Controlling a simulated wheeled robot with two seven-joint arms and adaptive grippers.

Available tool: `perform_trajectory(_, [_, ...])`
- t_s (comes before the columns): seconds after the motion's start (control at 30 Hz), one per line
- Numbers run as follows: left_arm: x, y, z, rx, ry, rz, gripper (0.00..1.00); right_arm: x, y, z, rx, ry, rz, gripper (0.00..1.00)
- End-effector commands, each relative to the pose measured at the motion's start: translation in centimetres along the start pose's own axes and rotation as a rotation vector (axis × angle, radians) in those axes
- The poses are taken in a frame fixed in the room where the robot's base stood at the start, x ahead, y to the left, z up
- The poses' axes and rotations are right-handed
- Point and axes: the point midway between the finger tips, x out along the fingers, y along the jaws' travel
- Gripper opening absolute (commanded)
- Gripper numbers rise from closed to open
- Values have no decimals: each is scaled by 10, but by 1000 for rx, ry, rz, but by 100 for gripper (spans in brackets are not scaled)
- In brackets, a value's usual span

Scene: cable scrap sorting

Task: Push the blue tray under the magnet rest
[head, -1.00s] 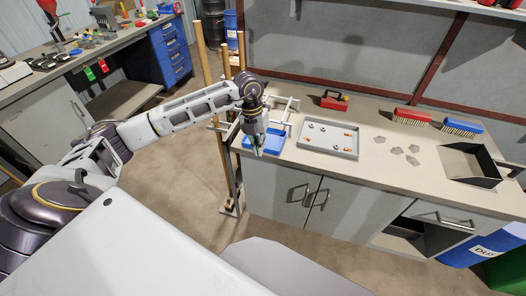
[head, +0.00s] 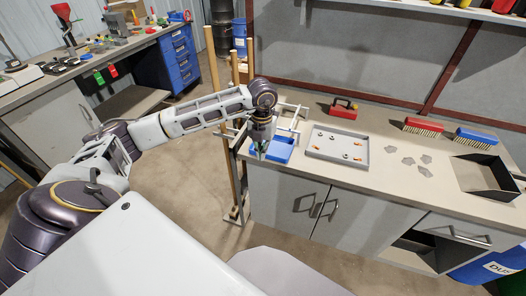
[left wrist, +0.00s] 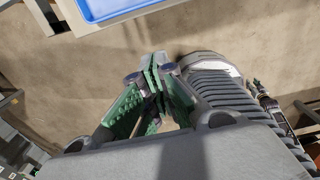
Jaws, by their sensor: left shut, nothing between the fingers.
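The blue tray (head: 282,151) lies near the left end of the bench, in front of and partly under the pale frame of the magnet rest (head: 292,112). It also shows at the top of the left wrist view (left wrist: 112,8). My left gripper (head: 259,154) is shut and empty, pointing down at the tray's left front side. In the left wrist view its green fingers (left wrist: 154,72) are together over the floor, apart from the tray. The gripper hides part of the tray's left side in the head view. My right gripper is not in view.
A grey tray (head: 309,152) with small metal pieces sits to the right. Behind it is a red block with a handle (head: 344,111). Red (head: 423,125) and blue (head: 476,134) brushes and a dustpan (head: 466,183) lie farther right. Wooden poles (head: 232,150) stand by the bench's left end.

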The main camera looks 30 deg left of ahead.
Motion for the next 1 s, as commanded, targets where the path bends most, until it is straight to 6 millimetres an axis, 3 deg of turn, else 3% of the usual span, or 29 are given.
perform_trajectory(0.23, [29, 0, -1, 0, 4, 2, 0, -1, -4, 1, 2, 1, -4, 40])
perform_trajectory(0.7, [89, 0, 1, -1, 0, 1, 0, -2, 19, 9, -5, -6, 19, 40])
perform_trajectory(1.0, [87, 0, 27, 0, 0, -1, 0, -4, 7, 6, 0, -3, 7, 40])
